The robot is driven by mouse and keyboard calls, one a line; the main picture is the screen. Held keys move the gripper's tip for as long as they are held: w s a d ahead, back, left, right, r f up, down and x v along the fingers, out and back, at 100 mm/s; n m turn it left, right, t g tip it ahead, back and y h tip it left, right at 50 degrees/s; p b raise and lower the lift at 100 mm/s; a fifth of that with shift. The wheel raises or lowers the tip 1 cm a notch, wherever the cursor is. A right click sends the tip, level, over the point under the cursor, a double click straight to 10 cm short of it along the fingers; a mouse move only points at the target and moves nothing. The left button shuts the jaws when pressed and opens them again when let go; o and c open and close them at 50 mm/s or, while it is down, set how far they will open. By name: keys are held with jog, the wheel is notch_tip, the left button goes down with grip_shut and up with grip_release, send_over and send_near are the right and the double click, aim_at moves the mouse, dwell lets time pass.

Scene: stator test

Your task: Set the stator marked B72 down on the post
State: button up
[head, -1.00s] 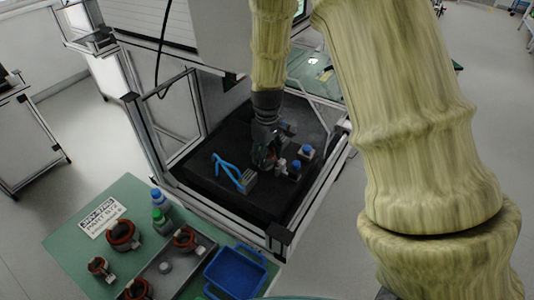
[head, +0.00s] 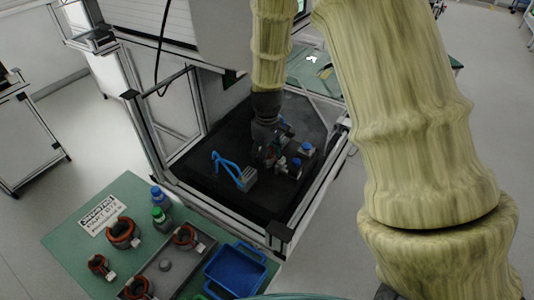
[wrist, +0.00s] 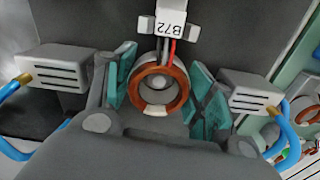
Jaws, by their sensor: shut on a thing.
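The stator marked B72 is an orange-brown ring (wrist: 180,90) with a dark inner wall, red and white leads and a white B72 tag (wrist: 172,24). My gripper (wrist: 162,92) is shut on it, with one teal finger pad on each side. A pale round top, seemingly the post (wrist: 157,84), shows through the ring's bore. I cannot tell whether the ring is around it or still above it. In the head view my gripper (head: 268,152) is low over the black bench, and the stator is small and partly hidden there.
Grey blocks with blue hoses flank the gripper on the left (wrist: 65,70) and right (wrist: 252,92). Blue-topped blocks (head: 305,149) stand close to its right. A green table (head: 70,235) holds other stators (head: 122,232), bottles (head: 160,215), and a blue bin (head: 235,270).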

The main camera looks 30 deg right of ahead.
jog(key=o, duration=1.3)
jog(key=shift+o, duration=0.2)
notch_tip(320, 180, up, 12)
dwell(0.3)
